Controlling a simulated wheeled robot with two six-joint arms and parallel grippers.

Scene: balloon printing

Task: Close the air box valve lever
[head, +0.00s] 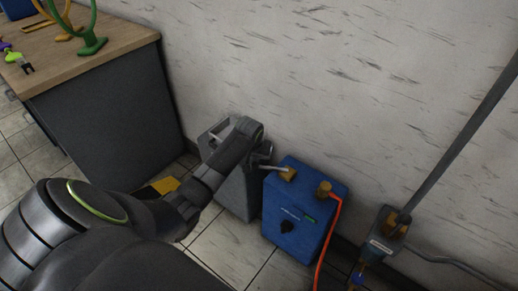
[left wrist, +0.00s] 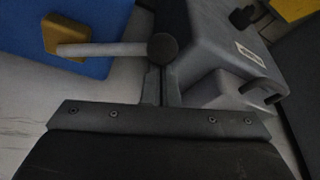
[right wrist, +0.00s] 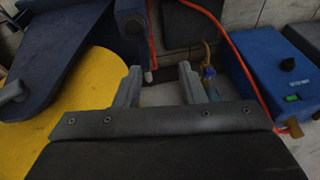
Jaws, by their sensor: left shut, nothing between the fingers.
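A blue box (head: 300,222) with a black dial stands on the floor by the wall. A pale lever rod (head: 276,169) sticks out leftward from a brass fitting (head: 288,174) on its top. In the left wrist view the rod (left wrist: 105,49) runs from the brass fitting (left wrist: 63,36) to a dark round knob (left wrist: 163,48). My left gripper (left wrist: 160,75) is shut and empty, its tips right at the knob; I cannot tell whether they touch. My right gripper (right wrist: 158,76) is open and empty, away from the blue box (right wrist: 268,62), which shows at the right.
A grey box (head: 236,190) stands left of the blue box, partly behind my left arm. An orange hose (head: 329,243) leaves a second brass fitting. A grey pole unit (head: 384,240) stands to the right. A yellow surface (right wrist: 85,95) and dark blue equipment (right wrist: 60,60) lie left of my right gripper.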

